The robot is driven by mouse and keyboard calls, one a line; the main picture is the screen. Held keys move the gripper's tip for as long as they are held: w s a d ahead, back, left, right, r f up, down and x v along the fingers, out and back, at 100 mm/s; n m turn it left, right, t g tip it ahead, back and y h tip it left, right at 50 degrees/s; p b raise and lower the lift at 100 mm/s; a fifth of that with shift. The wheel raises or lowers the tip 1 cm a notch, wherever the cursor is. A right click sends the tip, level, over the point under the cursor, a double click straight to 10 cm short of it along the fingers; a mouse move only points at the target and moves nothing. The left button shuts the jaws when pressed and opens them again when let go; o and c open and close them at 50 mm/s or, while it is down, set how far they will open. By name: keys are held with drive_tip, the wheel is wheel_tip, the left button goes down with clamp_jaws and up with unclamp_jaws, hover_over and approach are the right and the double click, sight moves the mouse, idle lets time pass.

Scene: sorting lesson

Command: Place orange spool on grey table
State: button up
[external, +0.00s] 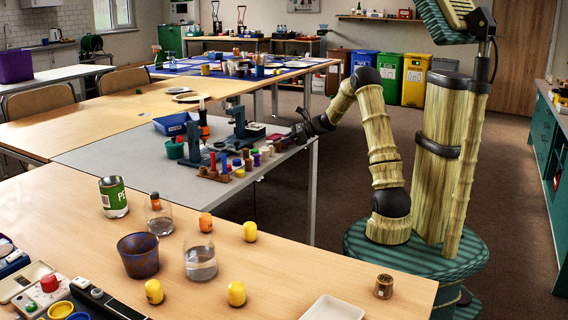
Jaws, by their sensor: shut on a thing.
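The grey table (112,154) stands in the middle, between wooden tables. My gripper (297,133) is at its right edge, beside a flat tray with red and purple on it (274,141). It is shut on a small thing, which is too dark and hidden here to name. I cannot pick out an orange spool for certain. A rounded orange piece (205,222) stands on the near wooden table, by a glass, and may be something else.
The grey table bears a blue tray (174,123), a dark microscope-like device (240,123) and a rack of coloured pegs (222,166). Small coloured pieces stand right of the rack. The near wooden table (330,268) holds glasses and a can. The grey table's left front is bare.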

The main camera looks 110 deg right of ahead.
drive_tip(key=shift+f, duration=0.2)
drive_tip(key=o, duration=0.9)
drive_tip(key=shift+o, duration=0.2)
drive_tip(key=shift+r, duration=0.1)
drive_tip(key=shift+r, duration=0.2)
drive_tip(key=p+v, duration=0.3)
drive_tip(key=v, duration=0.9)
